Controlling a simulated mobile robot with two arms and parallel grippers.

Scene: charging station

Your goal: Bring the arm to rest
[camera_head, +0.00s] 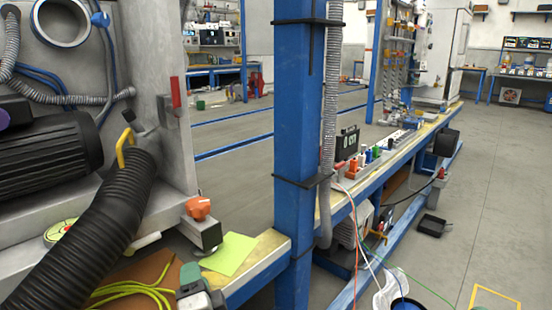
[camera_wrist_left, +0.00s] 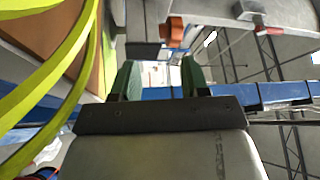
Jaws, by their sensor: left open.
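My left gripper (camera_head: 191,276) shows at the bottom edge of the head view, left of the blue post, with a green fingertip and a grey body partly cut off. In the left wrist view the left gripper (camera_wrist_left: 159,82) has its two green fingers apart with nothing between them. A yellow-green cable (camera_head: 130,291) lies just left of it in the head view and loops close on the left in the wrist view (camera_wrist_left: 50,75). My right gripper is not in view.
A blue post (camera_head: 300,150) rises right of my gripper. A black corrugated hose (camera_head: 95,225) and an orange knob (camera_head: 198,208) are on the left. A yellow-green sheet (camera_head: 229,254) lies on the bench (camera_head: 262,252). The grey floor (camera_head: 495,210) at right has open room.

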